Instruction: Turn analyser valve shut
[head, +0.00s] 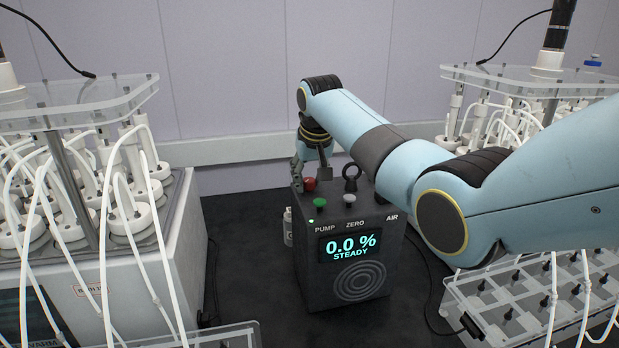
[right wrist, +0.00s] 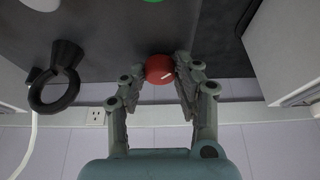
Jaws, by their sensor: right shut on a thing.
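The analyser (head: 312,262) is a dark box on the dark bench, its display reading 0.0 % STEADY. Its red valve knob (head: 310,184) stands on the top at the back left. My right gripper (head: 308,174) reaches down at the knob from behind. In the right wrist view its fingers (right wrist: 157,76) are shut on the knob, one on each side. My left gripper is not in view.
A green button (head: 320,203), a grey button (head: 349,198) and a black ring (head: 352,178) are on the analyser's top. A small bottle (head: 288,228) stands left of it. Reactor racks with white tubes flank it. A cable (head: 428,290) runs along the right.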

